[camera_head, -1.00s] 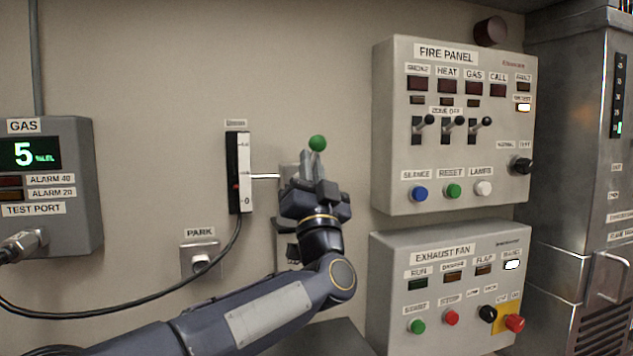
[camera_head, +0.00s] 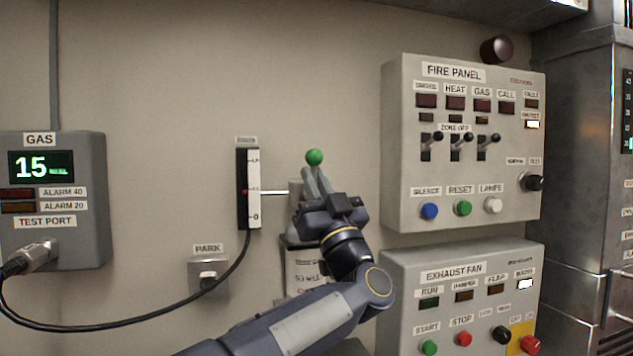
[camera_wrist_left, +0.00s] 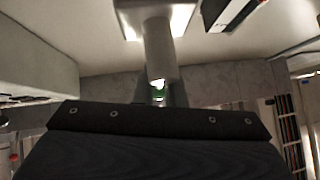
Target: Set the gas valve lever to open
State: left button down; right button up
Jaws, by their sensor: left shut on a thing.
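The gas valve lever shows its green ball knob (camera_head: 314,157) in the head view, standing up above my gripper on the wall left of the fire panel. My left gripper (camera_head: 318,184) is shut on the lever just below the knob. The gripper hides most of the lever and the valve body. In the left wrist view a bit of green (camera_wrist_left: 158,84) shows at the fingertips, below a grey cylinder. A gauge (camera_head: 248,188) with a red mark is left of the lever. The gas display (camera_head: 40,167) reads 15. My right gripper is not in view.
The fire panel (camera_head: 388,160) with switches and buttons is to the right, above the exhaust fan panel (camera_head: 392,300). A PARK socket (camera_head: 208,275) is at lower left. The wall above the lever is clear.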

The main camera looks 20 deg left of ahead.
pick_arm(q)
jog(key=shift+w+a+f, duration=0.1)
jog(key=shift+w+f, duration=0.1)
jog(key=shift+f, duration=0.25)
jog(key=c, duration=1.7)
grip_release()
jog(key=shift+o, duration=1)
jog(key=shift+a, duration=0.15)
jog(key=shift+s+r, duration=0.1)
jog(key=shift+r, duration=0.05)
jog(key=b+v, duration=0.1)
jog(key=v, duration=0.6)
jog(key=shift+s+d+f, duration=0.2)
jog(key=shift+d+f, duration=0.05)
jog(key=shift+d, duration=0.05)
